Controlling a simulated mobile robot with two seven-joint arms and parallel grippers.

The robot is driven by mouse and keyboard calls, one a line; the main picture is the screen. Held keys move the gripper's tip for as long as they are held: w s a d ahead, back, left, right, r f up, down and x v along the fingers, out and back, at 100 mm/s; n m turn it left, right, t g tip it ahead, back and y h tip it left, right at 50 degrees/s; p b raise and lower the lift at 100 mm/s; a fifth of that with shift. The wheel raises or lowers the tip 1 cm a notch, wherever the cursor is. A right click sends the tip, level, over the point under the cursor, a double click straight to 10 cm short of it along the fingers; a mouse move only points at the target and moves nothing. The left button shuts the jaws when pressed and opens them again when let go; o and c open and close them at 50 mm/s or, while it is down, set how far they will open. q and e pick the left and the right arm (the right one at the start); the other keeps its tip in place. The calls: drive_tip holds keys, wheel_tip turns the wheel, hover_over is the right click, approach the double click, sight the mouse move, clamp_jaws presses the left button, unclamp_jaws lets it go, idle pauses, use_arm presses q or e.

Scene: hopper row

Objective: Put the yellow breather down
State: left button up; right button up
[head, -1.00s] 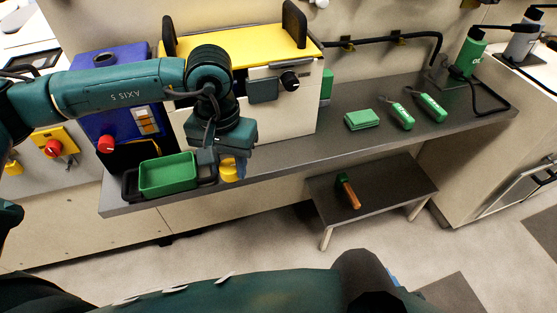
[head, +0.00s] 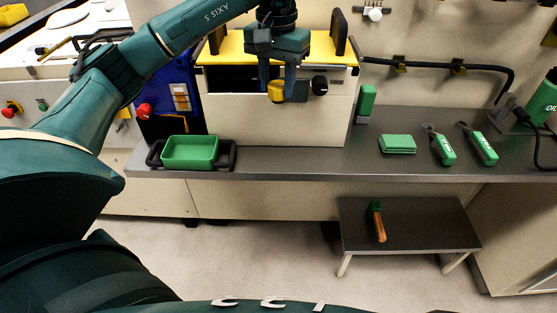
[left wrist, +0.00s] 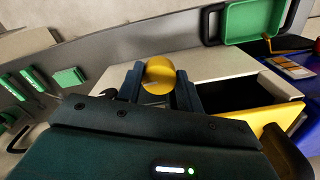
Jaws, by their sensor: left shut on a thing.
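My left gripper (head: 276,92) is shut on the yellow breather (head: 276,91), a small rounded yellow piece. It holds the breather in the air at the upper front of the cream hopper box with the yellow top (head: 235,48). In the left wrist view the breather (left wrist: 158,74) sits between the two dark fingers (left wrist: 158,88), with the box below it. Part of the breather is hidden by the fingers. My right gripper is out of view.
A green tray (head: 190,152) in a dark handled holder stands on the grey bench (head: 300,164) at left. A green block (head: 397,144) and two green-handled tools lie on the bench at right. A low table (head: 420,228) below bears an orange-handled tool (head: 378,222).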

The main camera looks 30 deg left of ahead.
use_arm(q)
wheel_tip(320, 180, down, 17)
drive_tip(key=shift+a+f, duration=0.15)
drive_tip(key=shift+f, duration=0.05)
idle(0.3)
drive_tip(key=shift+f, duration=0.15)
drive_tip(key=o, duration=1.1)
